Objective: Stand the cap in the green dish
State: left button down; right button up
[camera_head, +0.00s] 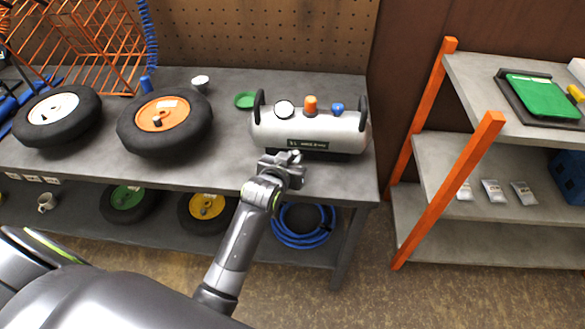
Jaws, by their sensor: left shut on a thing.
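The green dish (245,100) lies on the grey workbench, just left of the silver air tank. My left gripper (294,158) is in front of the tank, near the bench's front edge, to the right of the dish and nearer to me. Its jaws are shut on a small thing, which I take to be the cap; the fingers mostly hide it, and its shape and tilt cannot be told. The dish looks empty. My right gripper is out of view.
The silver tank (312,129) stands close behind my gripper. Wheels with an orange hub (161,114) and a white hub (54,108) lie on the left. A small white cup (200,81) stands left of the dish. An orange-post shelf (461,165) is at right.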

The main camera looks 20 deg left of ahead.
pick_arm(q)
jog(key=shift+f, duration=1.95)
jog(key=shift+f, duration=0.15)
jog(key=c, duration=1.3)
grip_release()
